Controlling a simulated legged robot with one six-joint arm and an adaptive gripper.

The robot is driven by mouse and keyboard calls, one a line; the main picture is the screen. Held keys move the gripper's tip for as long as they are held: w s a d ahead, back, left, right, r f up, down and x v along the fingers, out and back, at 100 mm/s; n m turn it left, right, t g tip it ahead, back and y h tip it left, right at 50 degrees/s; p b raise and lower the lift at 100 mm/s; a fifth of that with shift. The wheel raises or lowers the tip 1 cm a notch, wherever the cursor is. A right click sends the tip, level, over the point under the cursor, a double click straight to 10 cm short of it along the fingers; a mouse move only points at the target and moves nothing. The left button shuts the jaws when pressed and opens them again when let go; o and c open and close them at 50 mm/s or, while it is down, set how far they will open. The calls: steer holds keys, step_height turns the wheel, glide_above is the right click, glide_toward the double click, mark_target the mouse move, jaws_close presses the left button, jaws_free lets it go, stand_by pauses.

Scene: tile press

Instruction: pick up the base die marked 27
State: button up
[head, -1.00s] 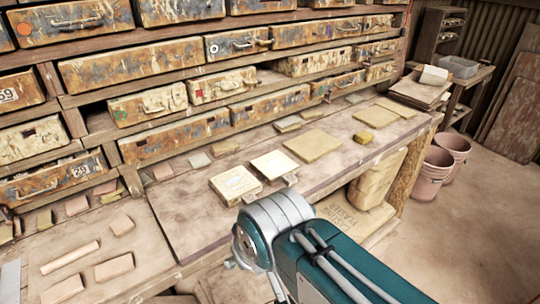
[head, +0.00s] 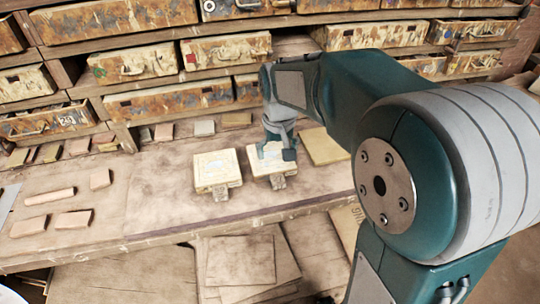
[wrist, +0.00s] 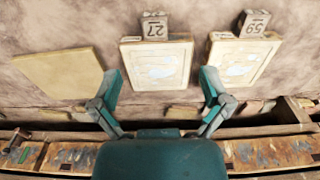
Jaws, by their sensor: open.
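The base die marked 27 is a pale square plate (wrist: 157,66) with a grey tab (wrist: 155,26) bearing the number. It lies flat on the bench in the wrist view, and also shows in the head view (head: 259,167), partly hidden by my gripper. My gripper (wrist: 160,76) is open and empty, with one finger on each side of the die's drawer-side part in the picture. In the head view my gripper (head: 277,150) hangs above the die; I cannot tell the exact gap. A similar die marked 59 (wrist: 243,60) lies right beside it, left in the head view (head: 217,168).
A plain tan slab (wrist: 62,73) lies on the other side of the die. Rusty drawers (head: 170,100) stand behind the bench. Small clay pieces (head: 50,196) lie at the left. The bench front (head: 160,210) is clear.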

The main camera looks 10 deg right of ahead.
step_height(320, 180, down, 2)
steer(key=w, duration=0.2)
glide_above(278, 177)
steer(key=shift+g, duration=0.3)
steer(key=f, duration=0.5)
steer(key=shift+s+a+f, duration=0.2)
steer(key=shift+a, duration=0.1)
steer(key=shift+d+f, duration=0.2)
steer(key=shift+f, duration=0.05)
steer(key=f, duration=0.4)
steer(key=shift+w+f, duration=0.25)
steer(key=shift+a+f, duration=0.1)
steer(key=shift+f, duration=0.25)
jaws_close()
